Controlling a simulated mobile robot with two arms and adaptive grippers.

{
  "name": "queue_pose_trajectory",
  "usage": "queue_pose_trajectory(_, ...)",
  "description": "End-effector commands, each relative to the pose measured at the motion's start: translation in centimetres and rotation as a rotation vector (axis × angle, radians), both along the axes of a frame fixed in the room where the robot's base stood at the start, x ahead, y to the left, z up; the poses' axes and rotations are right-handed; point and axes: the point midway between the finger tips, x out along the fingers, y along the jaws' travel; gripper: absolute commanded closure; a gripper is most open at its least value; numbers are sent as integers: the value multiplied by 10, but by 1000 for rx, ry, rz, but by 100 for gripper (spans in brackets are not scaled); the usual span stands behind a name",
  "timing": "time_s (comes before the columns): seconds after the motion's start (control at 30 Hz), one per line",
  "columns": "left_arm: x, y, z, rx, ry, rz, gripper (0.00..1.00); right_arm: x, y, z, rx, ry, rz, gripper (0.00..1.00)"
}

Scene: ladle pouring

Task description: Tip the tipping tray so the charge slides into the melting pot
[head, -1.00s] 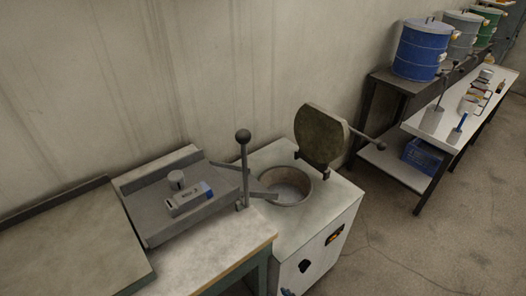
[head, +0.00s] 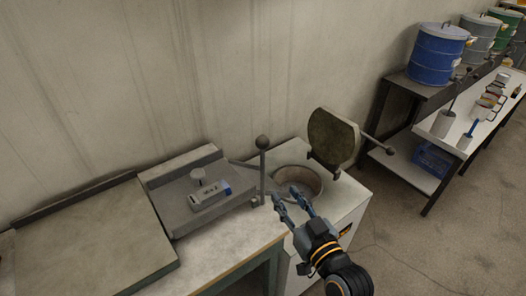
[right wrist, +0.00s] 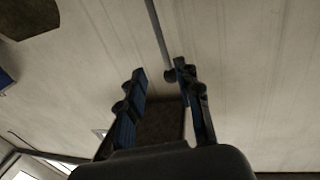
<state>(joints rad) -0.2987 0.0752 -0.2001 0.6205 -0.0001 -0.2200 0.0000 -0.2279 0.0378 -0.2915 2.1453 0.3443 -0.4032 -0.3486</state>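The grey tipping tray (head: 173,217) lies about level on the bench, its narrow end toward the melting pot (head: 312,172). On the tray rest a grey block with a blue end (head: 208,195) and a small grey cylinder (head: 197,178). An upright lever with a ball knob (head: 262,143) stands at the tray's right end. The pot's round lid (head: 332,138) stands raised. My right gripper (head: 285,199) is open and empty, just right of and below the lever in the head view. Its spread fingers (right wrist: 157,82) also show in the right wrist view, near a thin rod. My left gripper is out of view.
A flat plate (head: 85,240) covers the bench at left. The lid's handle (head: 378,146) sticks out to the right. A blue drum (head: 437,55) and a white table (head: 478,118) with tools stand at back right. Open floor lies in front of that table.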

Motion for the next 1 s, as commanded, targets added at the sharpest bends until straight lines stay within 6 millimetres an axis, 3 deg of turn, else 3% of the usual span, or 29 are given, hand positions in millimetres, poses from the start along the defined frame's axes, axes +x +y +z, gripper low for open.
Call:
queue_pose_trajectory(0.03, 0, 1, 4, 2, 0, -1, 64, -2, 1, 14, 5, -19, 3, 66)
queue_pose_trajectory(0.13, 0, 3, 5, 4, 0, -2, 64, 1, 2, 22, 10, -33, 6, 66)
queue_pose_trajectory(0.27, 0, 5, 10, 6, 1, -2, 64, 15, 9, 24, 12, -34, 6, 66)
queue_pose_trajectory(0.7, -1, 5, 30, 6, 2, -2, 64, 93, 45, 23, 11, -33, 6, 66)
queue_pose_trajectory(1.0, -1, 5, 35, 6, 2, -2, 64, 120, 57, 21, 10, -32, 5, 66)
